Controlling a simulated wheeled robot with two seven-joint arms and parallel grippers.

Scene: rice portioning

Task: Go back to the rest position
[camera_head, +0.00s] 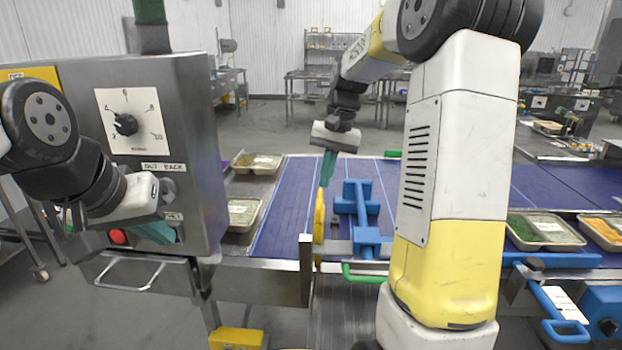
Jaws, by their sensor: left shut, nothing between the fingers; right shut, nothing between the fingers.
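My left gripper (160,232) is at the left, in front of the steel control box (185,110). Its teal fingers are shut and hold nothing. My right gripper (327,168) hangs over the blue conveyor belt (285,200) near the middle, with its teal fingers shut and pointing down. It is empty and just above a yellow upright part (319,215); I cannot tell whether they touch. My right arm covers a large part of the right half of the view.
The control box has a dial (125,124) and a red button (118,236) close to my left gripper. A blue fixture (366,240) stands on the belt right of the yellow part. Food trays (243,214) lie left of the belt; more trays (543,230) lie at the right.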

